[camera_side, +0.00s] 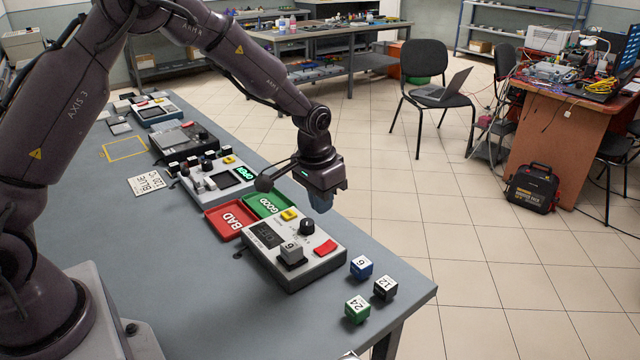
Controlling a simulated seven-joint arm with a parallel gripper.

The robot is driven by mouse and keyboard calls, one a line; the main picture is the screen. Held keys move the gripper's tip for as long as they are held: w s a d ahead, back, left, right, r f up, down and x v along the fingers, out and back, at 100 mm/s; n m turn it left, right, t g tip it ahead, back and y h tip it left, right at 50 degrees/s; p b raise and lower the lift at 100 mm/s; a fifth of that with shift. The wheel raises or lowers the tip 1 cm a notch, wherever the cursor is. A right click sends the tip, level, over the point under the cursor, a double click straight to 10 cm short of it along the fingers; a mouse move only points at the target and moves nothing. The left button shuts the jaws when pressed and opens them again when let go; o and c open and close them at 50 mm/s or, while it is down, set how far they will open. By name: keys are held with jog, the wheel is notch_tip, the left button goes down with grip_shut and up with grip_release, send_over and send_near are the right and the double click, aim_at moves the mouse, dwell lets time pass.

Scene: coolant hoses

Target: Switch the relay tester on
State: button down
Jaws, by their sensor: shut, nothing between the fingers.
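The device that looks like the relay tester (318,268) is a pale box near the table's right end. It has a dark display (262,235), a yellow button (289,215), a black knob (307,227) and a red button (325,247). A grey numbered cube (291,251) sits on a black socket on its top. No lit text shows on its display. My gripper (321,206) is shut and empty, pointing down above the far side of the tester, apart from it. Its fingertips are small and partly hidden by the housing.
Red BAD (229,219) and green GOOD (262,205) trays lie beside the tester. Another device (205,190) with a lit green screen and further devices stand farther back. The table's front is clear.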

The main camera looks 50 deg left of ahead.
aim_at(332, 243)
jog(key=r, duration=0.4)
jog(key=shift+s+r, duration=0.1)
jog(key=shift+s, duration=0.15)
jog(key=shift+w+d+r, duration=0.1)
jog(key=shift+w+r, duration=0.05)
jog(key=shift+w, duration=0.4)
jog(key=f, duration=0.4)
jog(key=w+f, duration=0.1)
jog(key=f, duration=0.9)
jog(key=shift+w, duration=0.35)
